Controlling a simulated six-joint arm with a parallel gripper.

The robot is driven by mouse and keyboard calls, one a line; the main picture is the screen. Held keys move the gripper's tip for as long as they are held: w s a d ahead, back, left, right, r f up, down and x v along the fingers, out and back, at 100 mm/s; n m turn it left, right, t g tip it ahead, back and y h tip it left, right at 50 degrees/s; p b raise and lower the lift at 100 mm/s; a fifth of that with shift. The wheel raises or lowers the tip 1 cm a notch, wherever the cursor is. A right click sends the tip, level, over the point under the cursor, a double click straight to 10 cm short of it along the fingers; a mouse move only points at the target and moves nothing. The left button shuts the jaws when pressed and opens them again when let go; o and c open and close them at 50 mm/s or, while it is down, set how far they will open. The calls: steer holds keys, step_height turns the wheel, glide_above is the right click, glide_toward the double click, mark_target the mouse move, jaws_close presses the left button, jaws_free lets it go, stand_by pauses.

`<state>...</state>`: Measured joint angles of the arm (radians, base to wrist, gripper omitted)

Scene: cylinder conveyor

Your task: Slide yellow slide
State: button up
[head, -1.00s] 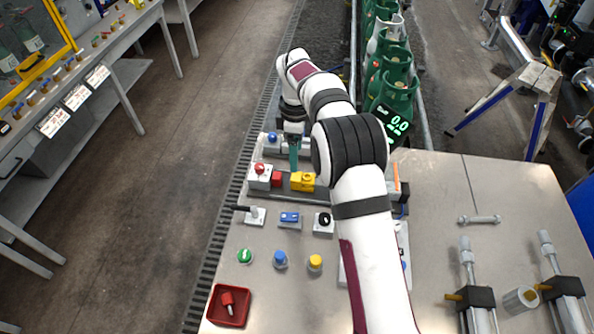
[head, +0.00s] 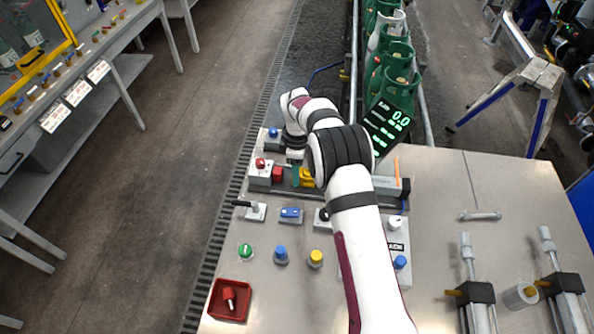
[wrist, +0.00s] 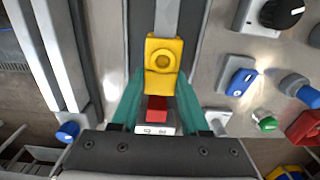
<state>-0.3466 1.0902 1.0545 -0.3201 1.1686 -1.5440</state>
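The yellow slide (head: 307,177) is a yellow block on the dark rail of the panel, partly hidden by my arm in the head view. In the wrist view the yellow slide (wrist: 163,55) shows a round raised ring on its top and sits on the rail. My gripper (wrist: 160,78) points down at it, its two teal fingers apart, one on each side of the block's near end. Whether the fingers touch it I cannot tell. In the head view my gripper (head: 296,178) is low beside the slide's left end; only one finger shows clearly.
A red block (head: 277,174) and a box with a red button (head: 259,165) stand left of the slide. A blue switch (head: 291,213), a lever (head: 252,209) and a blue button (head: 281,255) lie in front. A red tray (head: 245,285) is at the front left.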

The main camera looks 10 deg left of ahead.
jaws_close()
stand_by(1.0)
